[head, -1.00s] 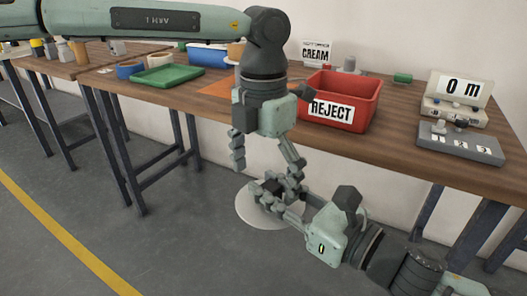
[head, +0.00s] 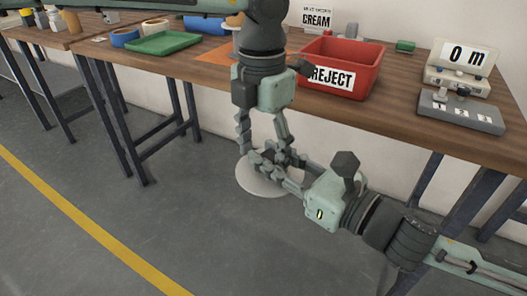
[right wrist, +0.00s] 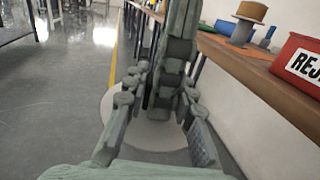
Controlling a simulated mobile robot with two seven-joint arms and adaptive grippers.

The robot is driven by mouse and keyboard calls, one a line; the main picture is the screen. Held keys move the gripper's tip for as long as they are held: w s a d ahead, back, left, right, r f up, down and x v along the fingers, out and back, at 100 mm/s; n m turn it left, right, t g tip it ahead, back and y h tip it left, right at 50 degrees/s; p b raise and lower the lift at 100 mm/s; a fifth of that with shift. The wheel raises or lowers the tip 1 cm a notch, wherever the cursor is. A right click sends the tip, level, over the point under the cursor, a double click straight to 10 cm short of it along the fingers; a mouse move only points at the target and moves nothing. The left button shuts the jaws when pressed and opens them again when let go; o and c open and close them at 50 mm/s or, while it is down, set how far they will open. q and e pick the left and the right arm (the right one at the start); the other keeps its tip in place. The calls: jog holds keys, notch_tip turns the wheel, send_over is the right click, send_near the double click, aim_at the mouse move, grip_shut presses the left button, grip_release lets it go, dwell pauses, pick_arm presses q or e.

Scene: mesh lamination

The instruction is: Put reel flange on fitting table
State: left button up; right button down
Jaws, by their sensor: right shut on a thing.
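The reel flange is a pale round disc (head: 262,183) beside the wooden table (head: 395,118), below the level of its top. It also shows in the right wrist view (right wrist: 150,133). My right gripper (head: 270,165) is shut on its middle part, which the fingers mostly hide. My left gripper (head: 268,152) points down from above, its fingers apart and astride the same middle part. Its tips overlap the right fingers, so I cannot tell whether they touch the flange. Both grippers meet in the right wrist view.
On the table are a red REJECT bin (head: 345,65), a green tray (head: 163,43), an orange sheet (head: 214,57), a grey numbered box (head: 461,110) and a 0 m display (head: 465,57). In the right wrist view a tan-and-grey reel (right wrist: 245,22) stands near the bin. The table edge lies behind my grippers.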

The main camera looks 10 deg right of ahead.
pick_arm(q)
jog(key=shift+s+a+f, duration=0.1)
jog(key=shift+s+f, duration=0.1)
jog(key=shift+f, duration=0.15)
jog(key=shift+c, duration=1.3)
pick_arm(e)
jog(key=shift+a+r, duration=0.15)
jog(key=shift+r, duration=0.6)
pick_arm(q)
grip_shut()
pick_arm(e)
jog(key=c, duration=1.5)
grip_release()
jog(key=shift+c, duration=0.2)
pick_arm(q)
jog(key=shift+r, duration=0.1)
pick_arm(e)
jog(key=o, duration=0.4)
jog(key=shift+f, duration=0.2)
jog(key=shift+c, duration=0.2)
jog(key=shift+f, duration=0.1)
